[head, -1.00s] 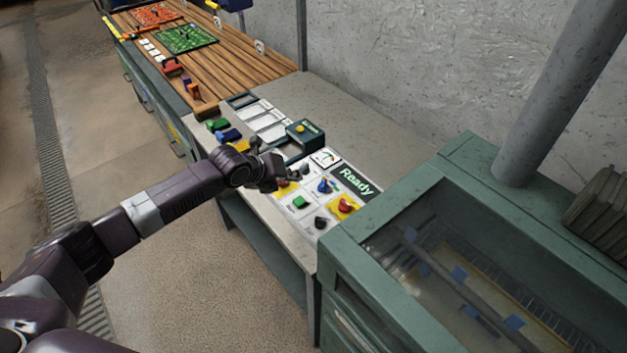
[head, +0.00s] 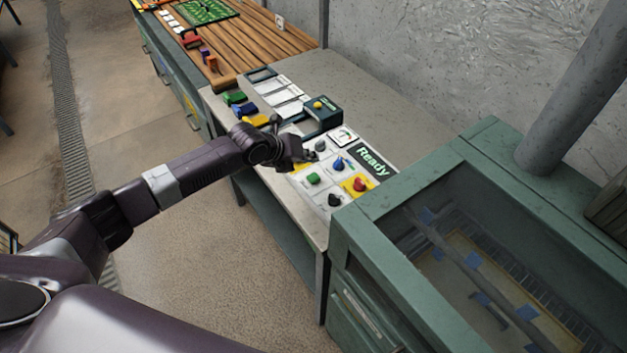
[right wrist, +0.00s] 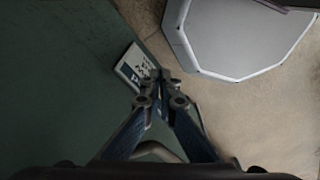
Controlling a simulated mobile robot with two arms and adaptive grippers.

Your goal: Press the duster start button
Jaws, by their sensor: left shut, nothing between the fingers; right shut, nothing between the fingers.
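A white control panel (head: 348,181) lies on the grey table. It carries a green button (head: 313,179), a red button (head: 360,184) on a yellow square, a blue knob (head: 339,165), a black knob (head: 334,200) and a dark display reading "Ready" (head: 372,160). The labels beside the controls are too small to read. My left gripper (head: 307,156) is shut and empty over the panel's left upper part, just above the green button in the picture, and hides part of a yellow patch. Contact cannot be told. My right gripper (right wrist: 161,84) is shut and empty in the right wrist view.
A green cabinet with a glass top (head: 480,240) stands right of the panel. A wooden bench (head: 260,45) is farther back.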

